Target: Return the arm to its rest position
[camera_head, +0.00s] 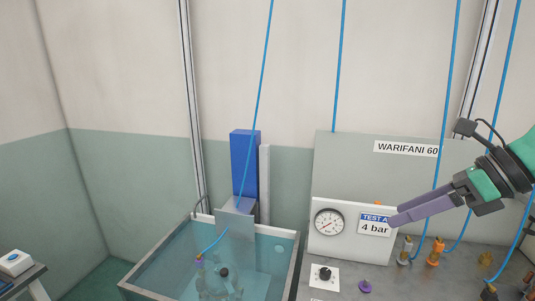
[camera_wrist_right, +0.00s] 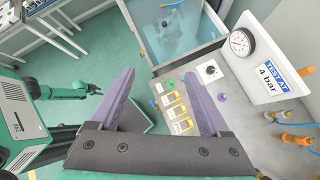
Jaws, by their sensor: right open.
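My right gripper (camera_head: 393,217) comes in from the right in the head view, its purple fingers pointing left in front of the panel with the gauge. In the right wrist view the two purple fingers (camera_wrist_right: 160,78) are spread apart with nothing between them. The gripper is open and empty, above the bench with the fittings. A green and black arm at the left of the right wrist view looks like my left one. Its small gripper end (camera_wrist_right: 95,90) is too small to tell open from shut. My left arm does not show in the head view.
A water tank (camera_head: 180,256) holds a dark part under water. Fittings, a black knob (camera_head: 325,274) and a purple knob (camera_head: 366,286) are on the bench. Blue hoses (camera_head: 445,100) hang near my right arm.

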